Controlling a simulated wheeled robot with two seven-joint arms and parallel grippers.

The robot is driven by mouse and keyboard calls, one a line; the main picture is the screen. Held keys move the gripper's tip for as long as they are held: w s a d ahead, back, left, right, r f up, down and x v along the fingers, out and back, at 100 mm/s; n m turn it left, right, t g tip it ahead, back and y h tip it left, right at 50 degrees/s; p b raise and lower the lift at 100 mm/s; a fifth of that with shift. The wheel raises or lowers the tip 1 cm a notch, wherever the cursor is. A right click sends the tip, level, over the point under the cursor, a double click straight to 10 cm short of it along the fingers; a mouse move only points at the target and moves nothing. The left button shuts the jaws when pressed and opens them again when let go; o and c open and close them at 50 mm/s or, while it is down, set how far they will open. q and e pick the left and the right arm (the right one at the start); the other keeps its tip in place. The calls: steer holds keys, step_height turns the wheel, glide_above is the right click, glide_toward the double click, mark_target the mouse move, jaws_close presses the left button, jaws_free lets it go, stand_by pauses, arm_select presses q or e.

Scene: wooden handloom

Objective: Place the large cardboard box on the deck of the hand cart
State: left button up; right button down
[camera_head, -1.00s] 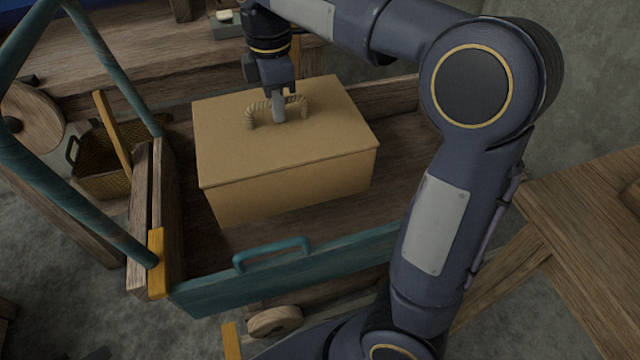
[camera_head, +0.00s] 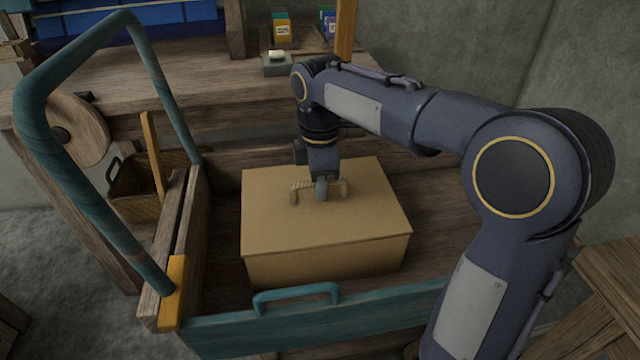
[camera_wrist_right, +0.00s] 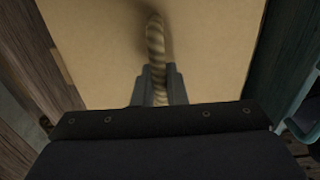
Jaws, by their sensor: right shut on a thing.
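The large cardboard box (camera_head: 320,225) is upright inside the hand cart, over its wooden deck (camera_head: 222,285), between the cart's low side walls. I cannot tell whether its underside touches the deck. My right gripper (camera_head: 322,188) is above the box lid, shut on the rope handle (camera_head: 302,184) on top. In the right wrist view the rope (camera_wrist_right: 155,40) runs between the two fingers (camera_wrist_right: 160,85), with the tan lid below. The hand cart has a teal push handle (camera_head: 90,205) at the left and a teal front wall (camera_head: 310,322). My left gripper is not in view.
A wooden workbench (camera_head: 180,85) stands behind the cart, with a small grey block (camera_head: 277,65) on it. A wicker basket (camera_head: 140,190) is beyond the cart's left end. A wooden table (camera_head: 615,290) is at the right. Bare deck shows left of the box.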

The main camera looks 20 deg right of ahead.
steer(key=c, duration=1.5)
jaws_free()
step_height(320, 180, up, 12)
steer(key=p, duration=0.6)
